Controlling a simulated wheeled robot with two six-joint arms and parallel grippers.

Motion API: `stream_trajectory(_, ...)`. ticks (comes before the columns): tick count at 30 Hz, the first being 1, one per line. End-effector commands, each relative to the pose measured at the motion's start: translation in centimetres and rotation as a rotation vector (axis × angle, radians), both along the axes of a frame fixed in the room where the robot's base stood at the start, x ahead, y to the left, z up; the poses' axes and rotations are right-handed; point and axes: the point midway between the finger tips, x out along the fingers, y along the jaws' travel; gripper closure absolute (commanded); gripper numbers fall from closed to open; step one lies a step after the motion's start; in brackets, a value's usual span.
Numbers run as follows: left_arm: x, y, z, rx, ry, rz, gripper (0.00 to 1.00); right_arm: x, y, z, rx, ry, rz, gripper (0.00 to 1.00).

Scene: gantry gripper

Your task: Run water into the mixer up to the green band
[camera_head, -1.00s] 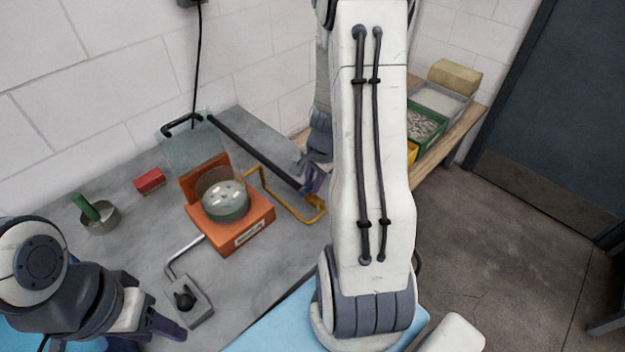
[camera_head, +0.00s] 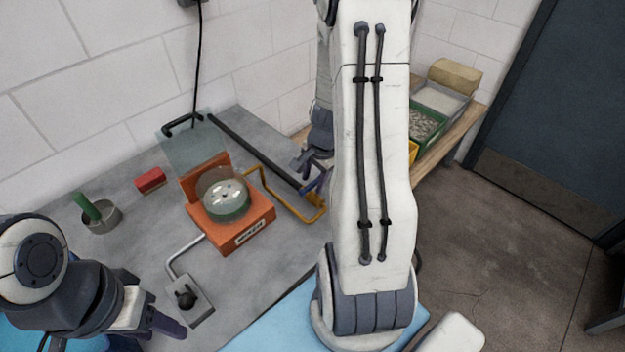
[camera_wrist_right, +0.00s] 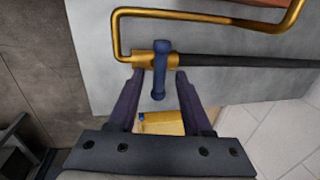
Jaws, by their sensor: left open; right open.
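The orange mixer (camera_head: 243,222) stands on the grey bench in the head view, with a round clear-walled bowl in it. A green band (camera_head: 231,212) runs around the bowl, and pale spots show inside; I cannot tell the water level. A yellow pipe (camera_head: 287,205) runs from beside the mixer to the right. In the right wrist view, a blue handle (camera_wrist_right: 159,65) crosses the brass-coloured pipe (camera_wrist_right: 123,40). My right gripper (camera_wrist_right: 160,76) is open, its fingers on either side of the handle with gaps. My left gripper (camera_head: 160,325) is open at the lower left, partly cut off.
A clear panel (camera_head: 185,150) stands behind the mixer. A red block (camera_head: 150,180) and a metal cup (camera_head: 107,218) with a green handle lie to its left. A grey box with a black knob (camera_head: 186,298) sits in front. Several bins (camera_head: 428,122) stand at the right.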

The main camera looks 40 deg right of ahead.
Motion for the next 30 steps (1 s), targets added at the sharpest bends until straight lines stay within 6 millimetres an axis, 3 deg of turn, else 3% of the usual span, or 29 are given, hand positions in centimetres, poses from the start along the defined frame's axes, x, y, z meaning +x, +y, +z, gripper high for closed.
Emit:
stream_trajectory(6,0.0,0.0,1.5,0.000,0.000,0.001,0.50,-0.7,-0.2,4.6,-0.005,-0.005,-0.002,0.51)
stream_trajectory(13,0.0,0.0,1.6,0.000,0.000,0.001,0.50,-1.5,-0.2,8.1,-0.004,-0.005,-0.002,0.51)
stream_trajectory(18,0.0,0.0,1.6,0.000,0.000,0.001,0.50,-1.8,-0.2,9.2,-0.004,-0.002,-0.002,0.51)
stream_trajectory(30,0.0,0.0,1.6,0.000,0.000,0.001,0.50,-1.8,-0.2,9.3,-0.003,-0.001,-0.002,0.51)
